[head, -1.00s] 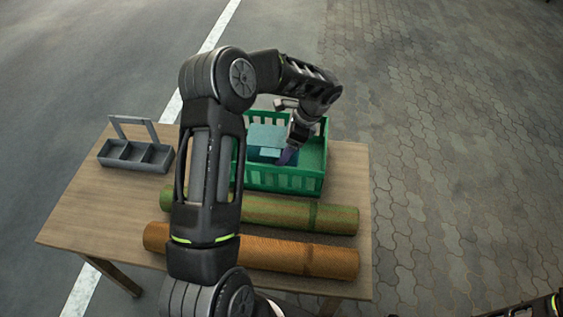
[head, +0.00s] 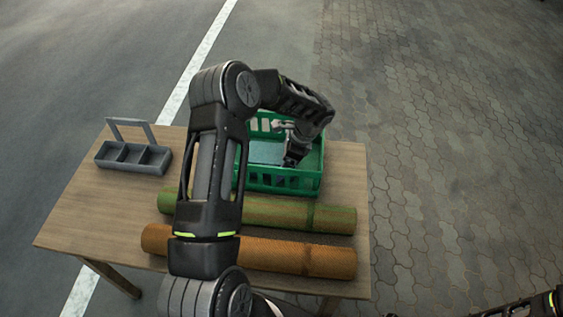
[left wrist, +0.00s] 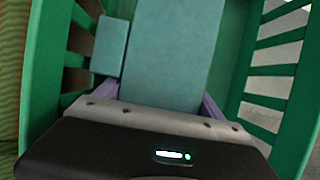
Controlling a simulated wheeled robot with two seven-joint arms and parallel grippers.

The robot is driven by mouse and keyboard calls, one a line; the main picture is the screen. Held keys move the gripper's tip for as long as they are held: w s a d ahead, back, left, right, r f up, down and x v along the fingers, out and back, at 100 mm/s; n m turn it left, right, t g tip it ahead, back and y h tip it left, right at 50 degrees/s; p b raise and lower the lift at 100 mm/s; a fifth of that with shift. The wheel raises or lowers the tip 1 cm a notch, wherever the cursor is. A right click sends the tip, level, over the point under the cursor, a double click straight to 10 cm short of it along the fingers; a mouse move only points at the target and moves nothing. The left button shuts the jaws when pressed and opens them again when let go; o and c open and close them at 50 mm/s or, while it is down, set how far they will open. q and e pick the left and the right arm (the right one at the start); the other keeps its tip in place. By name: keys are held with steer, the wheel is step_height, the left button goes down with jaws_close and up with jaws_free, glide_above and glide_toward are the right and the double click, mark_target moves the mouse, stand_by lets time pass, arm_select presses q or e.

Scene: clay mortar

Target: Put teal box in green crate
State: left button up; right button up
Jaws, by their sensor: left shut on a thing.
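The teal box (head: 264,152) is down inside the green crate (head: 283,181), at its left half in the head view. My left gripper (head: 291,163) reaches down into the crate and is shut on the box. In the left wrist view the box (left wrist: 170,55) lies between the purple fingers, with the crate's slatted green walls (left wrist: 45,75) on both sides. A smaller teal piece (left wrist: 110,47) shows beside the box; I cannot tell if it is part of it. Whether the box touches the crate floor is hidden. My right gripper is out of view.
A grey compartment tray with a handle (head: 132,158) stands at the table's back left. A green roll (head: 300,214) and an orange roll (head: 300,258) lie in front of the crate. The wooden table (head: 95,212) is bare at the left.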

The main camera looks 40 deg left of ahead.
arm_select(q)
steer(key=o, duration=1.7)
steer(key=shift+f, duration=0.1)
steer(key=v, duration=1.2)
steer(key=shift+d, duration=0.1)
